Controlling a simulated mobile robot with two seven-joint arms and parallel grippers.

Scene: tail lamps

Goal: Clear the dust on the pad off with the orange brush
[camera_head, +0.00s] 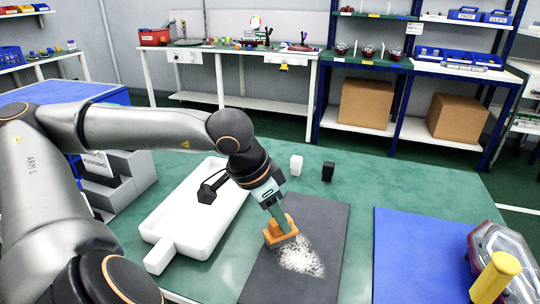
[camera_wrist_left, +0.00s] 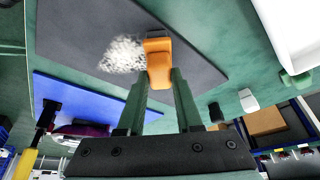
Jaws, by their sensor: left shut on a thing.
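The dark grey pad (camera_head: 325,217) lies on the green table. A patch of pale dust (camera_head: 303,260) lies on its middle part, and it also shows in the left wrist view (camera_wrist_left: 122,54). My left gripper (camera_head: 273,206) is shut on the orange brush (camera_head: 281,234) and holds it over the pad, at the left edge of the dust. In the left wrist view the brush (camera_wrist_left: 159,62) sits between the two fingers, with the dust beside it. I cannot tell whether the bristles touch the pad. My right gripper is not in view.
A white tray with a handle (camera_head: 202,212) lies left of the pad. A small white block (camera_head: 296,165) and a black block (camera_head: 328,171) stand behind it. A blue mat (camera_head: 415,250) lies to the right, with a red-and-clear lamp (camera_head: 500,262) and a yellow handle (camera_head: 496,277) near it.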

